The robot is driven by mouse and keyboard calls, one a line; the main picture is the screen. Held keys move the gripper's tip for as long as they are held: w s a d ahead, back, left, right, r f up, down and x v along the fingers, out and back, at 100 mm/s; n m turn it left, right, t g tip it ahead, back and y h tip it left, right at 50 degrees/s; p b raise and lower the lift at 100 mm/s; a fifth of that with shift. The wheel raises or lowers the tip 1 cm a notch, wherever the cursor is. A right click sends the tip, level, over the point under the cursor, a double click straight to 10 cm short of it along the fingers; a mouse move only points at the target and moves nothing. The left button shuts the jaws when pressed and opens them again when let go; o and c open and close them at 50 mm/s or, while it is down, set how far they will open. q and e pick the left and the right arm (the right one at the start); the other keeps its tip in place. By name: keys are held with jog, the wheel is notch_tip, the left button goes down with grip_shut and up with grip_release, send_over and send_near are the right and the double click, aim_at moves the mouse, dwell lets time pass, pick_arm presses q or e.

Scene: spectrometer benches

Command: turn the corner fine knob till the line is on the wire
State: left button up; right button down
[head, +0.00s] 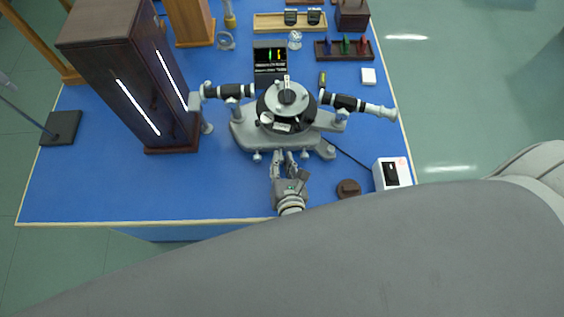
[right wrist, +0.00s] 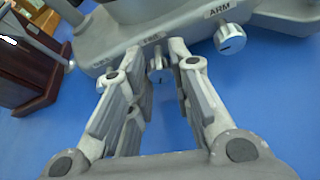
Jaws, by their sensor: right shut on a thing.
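The grey spectrometer (head: 241,134) stands on the blue bench, with a round dark table and two black tubes. My right gripper (head: 281,154) reaches its front edge from below. In the right wrist view, my right gripper (right wrist: 157,62) has its fingers on either side of a small metal knob (right wrist: 157,74), shut on it. The label above this knob is too blurred to read surely. A larger knob marked ARM (right wrist: 230,39) is to the right, clear of the fingers. A dark screen (head: 269,57) behind the spectrometer shows green and yellow lines; a wire on it cannot be made out. My left gripper is not in view.
A tall dark wooden cabinet (head: 100,72) with lit strips stands at left. A white box (head: 391,173) and a brown round piece (head: 348,188) are at front right. Wooden racks (head: 345,50) stand at the back. The bench's front left (head: 90,190) is clear.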

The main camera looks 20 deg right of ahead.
jog(key=c, duration=1.3)
grip_release()
jog(key=v, duration=1.2)
